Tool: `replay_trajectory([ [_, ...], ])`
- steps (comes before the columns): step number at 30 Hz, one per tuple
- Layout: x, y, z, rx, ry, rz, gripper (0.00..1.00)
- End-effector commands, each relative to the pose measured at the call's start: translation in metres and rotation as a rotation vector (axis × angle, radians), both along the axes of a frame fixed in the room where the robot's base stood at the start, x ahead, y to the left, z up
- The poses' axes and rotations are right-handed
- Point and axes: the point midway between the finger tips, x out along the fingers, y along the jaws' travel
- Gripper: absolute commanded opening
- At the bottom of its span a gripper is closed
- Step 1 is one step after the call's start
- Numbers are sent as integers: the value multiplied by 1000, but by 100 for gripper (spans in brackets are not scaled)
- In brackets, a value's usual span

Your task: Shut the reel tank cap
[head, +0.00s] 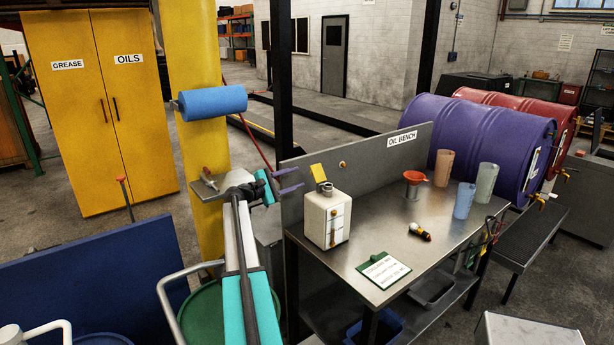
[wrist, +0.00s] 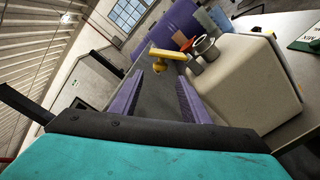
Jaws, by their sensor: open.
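The reel tank (head: 326,219) is a cream box on the steel bench, with a gauge on its front. Its yellow cap (head: 317,172) stands tilted up beside the open metal filler neck (head: 327,188). In the wrist view the cap (wrist: 170,53) is ahead of the fingers, left of the neck (wrist: 205,47) on the tank (wrist: 245,80). My gripper (head: 300,178) is open, with purple fingers, left of the cap and apart from it. In the wrist view the space between its fingertips (wrist: 160,80) is empty.
A grey back panel (head: 375,160) rises behind the tank. On the bench are a red funnel (head: 414,177), several translucent cups (head: 464,201), a dark-handled tool (head: 420,231) and a green clipboard (head: 383,270). A yellow post (head: 197,130) with a blue roll (head: 212,103) stands behind my arm.

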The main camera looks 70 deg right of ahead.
Motion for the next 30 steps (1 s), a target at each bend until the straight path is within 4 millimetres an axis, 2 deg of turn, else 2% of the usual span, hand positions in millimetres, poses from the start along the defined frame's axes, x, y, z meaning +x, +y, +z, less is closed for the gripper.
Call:
replay_trajectory([
  [9,-25,-40,2,0,0,-1,42],
  [15,-37,-58,1,0,1,-1,42],
  [29,-42,-65,0,0,0,-1,42],
  [30,-42,-65,0,0,0,-1,37],
])
